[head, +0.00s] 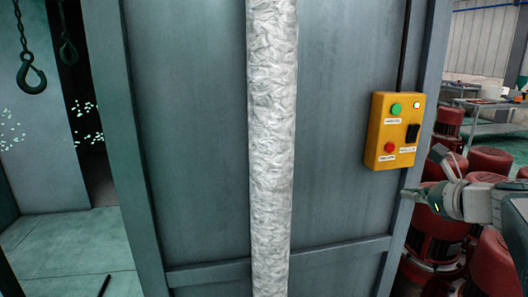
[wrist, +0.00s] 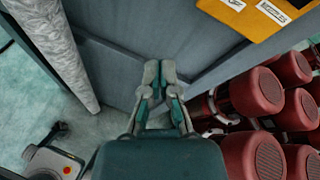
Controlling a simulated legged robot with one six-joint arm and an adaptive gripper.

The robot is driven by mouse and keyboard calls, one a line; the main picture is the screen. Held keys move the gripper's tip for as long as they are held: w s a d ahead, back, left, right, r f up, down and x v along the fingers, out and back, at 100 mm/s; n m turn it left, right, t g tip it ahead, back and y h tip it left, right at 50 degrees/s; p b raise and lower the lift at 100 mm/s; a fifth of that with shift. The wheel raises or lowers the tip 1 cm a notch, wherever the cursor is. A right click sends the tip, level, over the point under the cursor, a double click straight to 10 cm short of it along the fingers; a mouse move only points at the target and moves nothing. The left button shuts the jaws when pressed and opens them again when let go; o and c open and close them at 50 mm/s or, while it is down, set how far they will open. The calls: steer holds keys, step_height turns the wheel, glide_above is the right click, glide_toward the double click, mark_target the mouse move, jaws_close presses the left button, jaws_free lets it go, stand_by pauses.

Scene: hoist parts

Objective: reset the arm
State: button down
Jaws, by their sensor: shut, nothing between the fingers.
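My gripper (wrist: 159,72) is shut and empty in the wrist view, its two fingertips together in front of the grey panel. In the head view my gripper (head: 412,192) comes in from the right edge, below and to the right of the yellow control box (head: 376,158). A gap shows between them in the picture. The box has a green button, a red button and a dark switch, and is fixed to the grey panel (head: 200,120). Its lower part also shows at the top of the wrist view (wrist: 240,22).
A pale wrapped pipe (head: 271,140) runs upright before the panel. Red motors (head: 437,235) stand close on the right, under my arm. A hook (head: 31,78) hangs at the upper left. A workbench (head: 485,110) stands at the far right. Floor at the lower left (head: 70,250) is mostly clear.

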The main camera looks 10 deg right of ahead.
steer(key=s+a+f+n+g, duration=0.3)
steer(key=s+a+f+n, duration=0.1)
steer(key=a+n, duration=0.4)
steer(key=s+a+f+n+g, duration=0.3)
steer(key=s+a+f+n, duration=0.25)
steer(key=a, duration=0.45)
steer(key=s+a+f+n+g+h, duration=0.1)
steer(key=s+a+f+n+h, duration=0.2)
steer(key=n, duration=1.2)
steer(key=s+f, duration=0.3)
steer(key=s, duration=0.3)
steer(key=shift+s+a+f+g+h, duration=0.2)
steer(key=shift+g+h, duration=0.1)
steer(key=shift+g, duration=0.1)
steer(key=shift+a, duration=0.15)
